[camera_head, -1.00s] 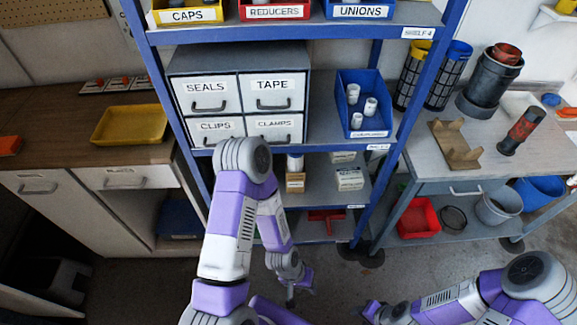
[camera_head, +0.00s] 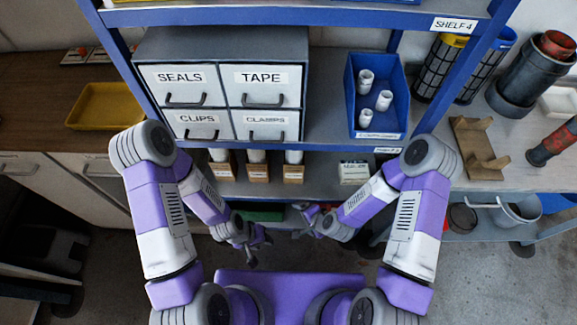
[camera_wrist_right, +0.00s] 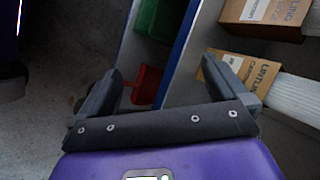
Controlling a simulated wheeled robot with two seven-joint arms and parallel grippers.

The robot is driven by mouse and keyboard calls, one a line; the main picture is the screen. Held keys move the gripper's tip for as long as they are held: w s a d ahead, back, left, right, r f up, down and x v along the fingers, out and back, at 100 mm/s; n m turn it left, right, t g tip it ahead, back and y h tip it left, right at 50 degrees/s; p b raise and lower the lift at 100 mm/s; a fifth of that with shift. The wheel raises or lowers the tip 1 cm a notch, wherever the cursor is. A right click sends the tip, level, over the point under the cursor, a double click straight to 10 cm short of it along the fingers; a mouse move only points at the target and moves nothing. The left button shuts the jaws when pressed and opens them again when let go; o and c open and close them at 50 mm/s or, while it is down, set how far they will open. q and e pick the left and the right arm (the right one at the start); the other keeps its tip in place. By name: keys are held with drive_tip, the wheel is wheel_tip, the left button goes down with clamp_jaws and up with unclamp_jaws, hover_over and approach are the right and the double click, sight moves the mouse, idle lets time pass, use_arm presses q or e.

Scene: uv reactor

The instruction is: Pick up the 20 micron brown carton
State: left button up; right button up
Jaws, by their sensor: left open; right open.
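Several brown cartons stand on the shelf below the drawer unit: a left one (camera_head: 222,170), a middle one (camera_head: 257,172) and a right one (camera_head: 293,173). White cylinders show with them. Their micron labels are too small to read, so I cannot tell which is 20 micron. My left gripper (camera_head: 257,246) hangs open and empty in front of the shelves, below the cartons. My right gripper (camera_head: 306,216) is open, lower than the right carton. In the right wrist view my open gripper (camera_wrist_right: 168,82) has a brown carton (camera_wrist_right: 247,72) beyond its right finger and another (camera_wrist_right: 262,14) above.
A pale box (camera_head: 354,172) stands right of the cartons on the same shelf. A blue bin (camera_head: 377,125) and grey drawer unit (camera_head: 232,85) stand above. A green bin (camera_head: 262,213) is on the shelf below. The blue shelf post (camera_head: 465,75) is on the right.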

sight(295, 165)
drive_tip(key=w+a+r+m+t+h, duration=0.1)
drive_tip(key=w+m+t, duration=0.2)
drive_tip(key=m, duration=0.4)
drive_tip(key=w+a+r+m+t+h+b, duration=0.1)
drive_tip(key=w+a+r+m+t, duration=0.1)
drive_tip(key=w+m, duration=0.4)
drive_tip(key=w+a+r+m+t+h+b, duration=0.1)
drive_tip(key=w+m+t, duration=0.3)
drive_tip(key=m, duration=0.5)
drive_tip(key=shift+w+a+r+h, duration=0.2)
drive_tip(key=shift+w+r+h, duration=0.1)
drive_tip(key=shift+w+r, duration=0.05)
drive_tip(key=m, duration=0.2)
drive_tip(key=h, duration=0.1)
drive_tip(key=shift+w+d+r+m+t, duration=0.25)
drive_tip(key=shift+w+r+m+t, duration=0.05)
drive_tip(key=shift+w+m, duration=0.1)
drive_tip(key=shift+w+d+f+m+b, duration=0.1)
drive_tip(key=shift+w+m+b, duration=0.35)
drive_tip(key=shift+w, duration=0.1)
drive_tip(key=b+x, duration=0.1)
drive_tip(key=x, duration=0.1)
drive_tip(key=b+x, duration=0.1)
drive_tip(key=x, duration=0.2)
drive_tip(key=shift+w+f, duration=0.2)
drive_tip(key=shift+f, duration=0.15)
drive_tip(key=shift+w, duration=0.4)
drive_tip(key=c, duration=1.1)
